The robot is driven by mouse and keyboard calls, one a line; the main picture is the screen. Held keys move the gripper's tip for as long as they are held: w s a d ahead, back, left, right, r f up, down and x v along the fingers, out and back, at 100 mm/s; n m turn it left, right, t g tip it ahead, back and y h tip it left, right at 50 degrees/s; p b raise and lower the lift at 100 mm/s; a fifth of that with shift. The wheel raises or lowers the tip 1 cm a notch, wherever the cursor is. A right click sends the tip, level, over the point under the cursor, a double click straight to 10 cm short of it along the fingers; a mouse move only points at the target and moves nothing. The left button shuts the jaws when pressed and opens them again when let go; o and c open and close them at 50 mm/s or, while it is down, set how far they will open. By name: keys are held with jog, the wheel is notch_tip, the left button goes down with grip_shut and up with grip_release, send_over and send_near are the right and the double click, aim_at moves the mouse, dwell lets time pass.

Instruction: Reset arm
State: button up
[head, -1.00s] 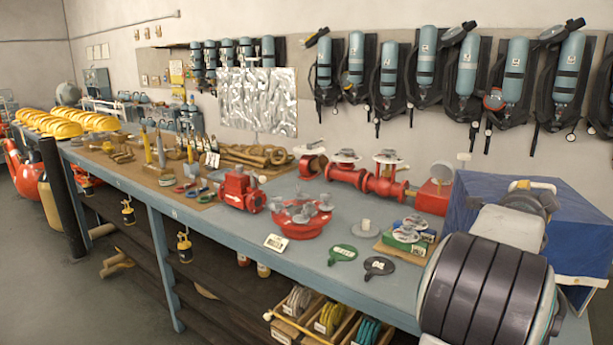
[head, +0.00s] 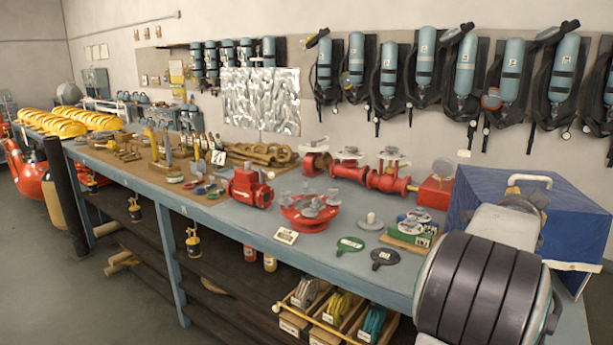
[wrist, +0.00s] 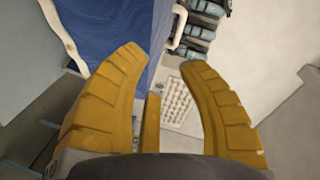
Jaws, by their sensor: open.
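The blue covered box (wrist: 110,25) lies beyond the left finger, and the pale wall lies beyond the right one. In the head view my arm is folded at the lower right, in front of the blue box (head: 590,215). The gripper's fingers are not visible in the head view.
A long blue-grey workbench (head: 240,222) carries red valves (head: 247,187), a red flange (head: 309,211) and tools. Breathing sets (head: 424,65) hang on the wall behind. Crates of coiled items (head: 340,308) stand below. Open floor (head: 80,285) lies at the front left.

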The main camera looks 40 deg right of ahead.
jog(key=s+a+f+n+g+y, duration=0.1)
jog(key=a+f+n+y, duration=0.35)
jog(key=f, duration=0.45)
jog(key=s+a+f+n+g+y, duration=0.1)
jog(key=a+f+n+y, duration=0.35)
jog(key=f, duration=0.45)
jog(key=s+a+f+n+y, duration=0.2)
jog(key=a+f+y, duration=0.15)
jog(key=a, duration=0.65)
jog(key=w+a+n+y, duration=0.1)
jog(key=a+n, duration=0.4)
jog(key=a, duration=0.7)
jog(key=w+a+r+n+t+y, duration=0.1)
jog(key=w+a+n, duration=0.3)
jog(key=a, duration=0.9)
jog(key=w+a+r+n+t+y, duration=0.1)
jog(key=w+a+n, duration=0.1)
jog(key=a+n, duration=0.5)
jog(key=shift+w+a+r, duration=0.25)
jog(key=shift+w+a, duration=0.15)
jog(key=shift+a, duration=2.6)
